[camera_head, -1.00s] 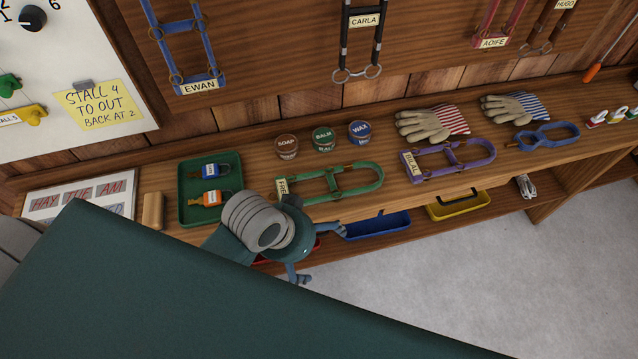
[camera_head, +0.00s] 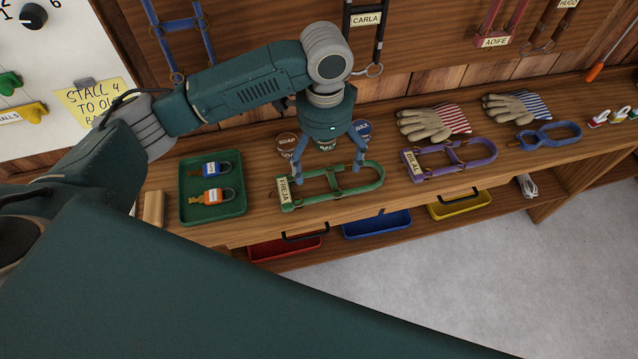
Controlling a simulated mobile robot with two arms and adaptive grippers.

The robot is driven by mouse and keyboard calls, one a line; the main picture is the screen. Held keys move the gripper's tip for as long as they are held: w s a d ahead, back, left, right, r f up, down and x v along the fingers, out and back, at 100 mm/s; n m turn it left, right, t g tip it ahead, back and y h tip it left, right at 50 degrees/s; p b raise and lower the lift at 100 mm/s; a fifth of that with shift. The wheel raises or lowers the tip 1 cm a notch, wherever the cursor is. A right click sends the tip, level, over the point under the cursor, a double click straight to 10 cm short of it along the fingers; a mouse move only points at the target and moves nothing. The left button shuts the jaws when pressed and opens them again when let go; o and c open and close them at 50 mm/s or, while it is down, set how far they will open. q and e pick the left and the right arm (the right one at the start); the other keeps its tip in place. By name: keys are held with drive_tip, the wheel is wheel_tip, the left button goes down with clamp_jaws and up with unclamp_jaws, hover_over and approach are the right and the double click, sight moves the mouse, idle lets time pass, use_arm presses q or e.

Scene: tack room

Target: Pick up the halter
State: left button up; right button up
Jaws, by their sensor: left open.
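A green halter (camera_head: 335,188) with a tag reading FREJA lies on the wooden bench. A purple halter (camera_head: 450,160) tagged BILAL lies to its right. More halters hang on the board above: a blue one (camera_head: 184,40), a black one tagged CARLA (camera_head: 365,35), a red one tagged AOIFE (camera_head: 497,30) and a brown one tagged HUGO (camera_head: 550,28). My left gripper (camera_head: 329,167) points down over the green halter, open and empty, its fingers spread along the halter's length. I cannot tell whether the fingertips touch it. My right gripper is out of view.
Behind the gripper stand the SOAP (camera_head: 287,144), BALM (camera_head: 326,145) and WAX (camera_head: 363,131) tins, partly hidden. A green tray (camera_head: 212,214) with two padlocks sits left. Gloves (camera_head: 425,124) lie right. Red (camera_head: 285,249), blue (camera_head: 377,225) and yellow (camera_head: 460,206) trays are below.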

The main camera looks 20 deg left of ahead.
use_arm(q)
hover_over(321, 193)
drive_tip(key=f, duration=0.5)
drive_tip(key=shift+w+d, duration=0.1)
drive_tip(key=shift+w, duration=0.15)
drive_tip(key=shift+s+f+p, duration=0.15)
drive_tip(key=shift+f+p, duration=0.15)
drive_tip(key=shift+f, duration=1.1)
drive_tip(key=shift+s+f+p, duration=0.1)
drive_tip(key=shift+f+p, duration=0.2)
drive_tip(key=shift+f, duration=1.05)
drive_tip(key=c, duration=1)
drive_tip(key=shift+c, duration=0.9)
drive_tip(key=shift+r, duration=0.15)
